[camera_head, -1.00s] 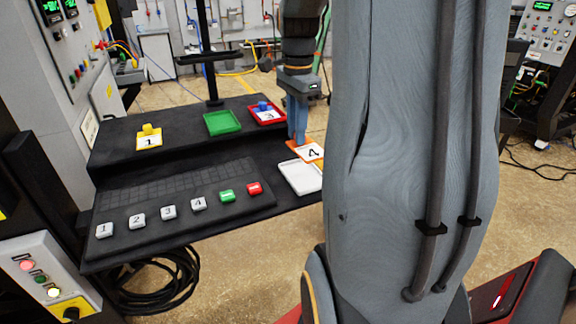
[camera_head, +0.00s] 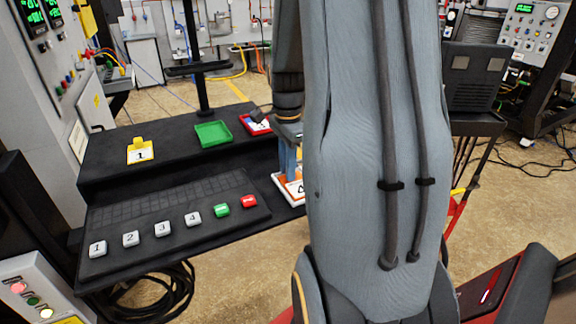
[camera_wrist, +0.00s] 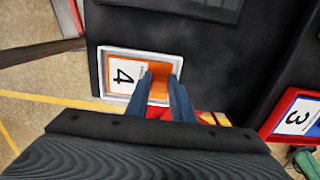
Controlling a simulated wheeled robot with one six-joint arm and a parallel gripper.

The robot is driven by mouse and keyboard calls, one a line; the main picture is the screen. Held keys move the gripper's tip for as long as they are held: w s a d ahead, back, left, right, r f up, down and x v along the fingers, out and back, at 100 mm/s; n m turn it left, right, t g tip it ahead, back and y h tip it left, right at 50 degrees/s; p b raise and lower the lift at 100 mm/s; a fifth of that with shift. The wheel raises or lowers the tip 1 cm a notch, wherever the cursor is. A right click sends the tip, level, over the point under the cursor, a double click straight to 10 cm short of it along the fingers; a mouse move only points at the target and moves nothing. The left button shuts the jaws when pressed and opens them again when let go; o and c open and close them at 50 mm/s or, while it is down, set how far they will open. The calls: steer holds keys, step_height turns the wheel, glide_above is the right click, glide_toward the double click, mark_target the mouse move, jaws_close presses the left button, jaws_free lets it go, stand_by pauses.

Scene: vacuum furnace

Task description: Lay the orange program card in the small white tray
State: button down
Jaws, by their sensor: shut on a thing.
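The orange program card (camera_wrist: 123,74), marked 4, lies within the outline of the small white tray (camera_wrist: 140,53) in the wrist view. I cannot tell whether it touches the tray floor. My gripper (camera_wrist: 160,84) is shut on the raised orange part at the card's right end. In the head view, my gripper (camera_head: 288,160) points down over the tray at the right end of the black table. The card and tray are partly hidden there by my arm.
A green tray (camera_head: 213,134) is empty. Several numbered and coloured buttons (camera_head: 162,229) line the table's front.

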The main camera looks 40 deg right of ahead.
steer(key=shift+f, duration=0.2)
steer(key=c, duration=1.5)
jaws_free()
steer(key=shift+r, duration=0.1)
steer(key=shift+c, duration=0.2)
steer(key=shift+w, duration=0.1)
steer(key=shift+w+d+r, duration=0.15)
steer(key=shift+r, duration=0.45)
step_height(320, 180, up, 11)
steer(key=b, duration=0.2)
steer(key=shift+s+b, duration=0.2)
steer(key=shift+b, duration=0.2)
steer(key=shift+s, duration=0.15)
